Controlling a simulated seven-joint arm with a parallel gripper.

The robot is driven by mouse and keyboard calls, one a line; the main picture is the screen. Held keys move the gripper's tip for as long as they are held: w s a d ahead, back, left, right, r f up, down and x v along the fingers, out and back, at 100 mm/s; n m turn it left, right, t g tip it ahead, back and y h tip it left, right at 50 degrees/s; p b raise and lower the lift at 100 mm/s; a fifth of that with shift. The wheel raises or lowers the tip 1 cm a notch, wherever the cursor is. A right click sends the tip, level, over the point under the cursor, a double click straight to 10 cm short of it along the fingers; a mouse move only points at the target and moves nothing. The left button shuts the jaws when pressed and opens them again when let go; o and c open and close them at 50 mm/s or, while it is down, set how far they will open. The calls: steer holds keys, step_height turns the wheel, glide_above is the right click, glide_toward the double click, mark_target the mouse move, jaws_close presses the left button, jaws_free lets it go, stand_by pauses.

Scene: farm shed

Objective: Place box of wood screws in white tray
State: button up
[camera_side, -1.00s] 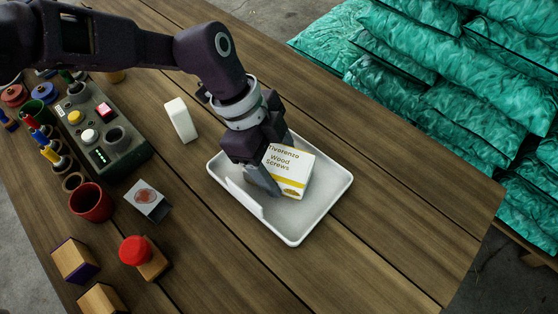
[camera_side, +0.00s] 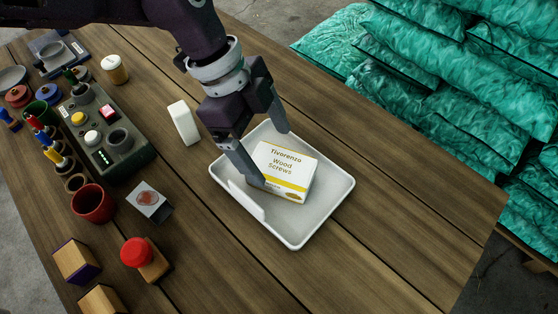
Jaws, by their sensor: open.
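The box of wood screws (camera_side: 287,171) is white with a yellow band and lies label up in the white tray (camera_side: 295,236). The tray is shallow, with a raised rim, on the wooden table. My gripper (camera_side: 272,158) is open above the left part of the box, its two fingers spread apart. The near finger ends at the left side of the box; I cannot tell whether it touches. The far finger is beyond the box's back edge.
A white block (camera_side: 184,123) stands just left of my gripper. A control box with buttons (camera_side: 106,135), a red cup (camera_side: 92,203), a small grey box (camera_side: 149,201) and a red-topped stamp (camera_side: 137,252) are on the left. The table right of the tray is clear.

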steer(key=v, duration=0.5)
steer(key=shift+a+r, duration=0.15)
steer(key=shift+r, duration=0.05)
steer(key=shift+w, duration=0.1)
steer(key=s+a+r+n+t, duration=0.1)
steer(key=a+r+n+t, duration=0.1)
steer(key=a+r+n, duration=0.6)
steer(key=s+a+r+n+t, duration=0.1)
steer(key=a+r, duration=0.4)
steer(key=a, duration=0.6)
steer(key=s+a+f+n+t+y, duration=0.2)
steer(key=s+a+n+t+y, duration=0.2)
steer(key=s+a+n, duration=0.9)
steer(key=s+a, duration=0.3)
steer(key=a, duration=0.2)
steer(key=shift+s+a+f, duration=0.25)
steer(key=shift+s+a, duration=0.1)
steer(key=shift+a, duration=0.05)
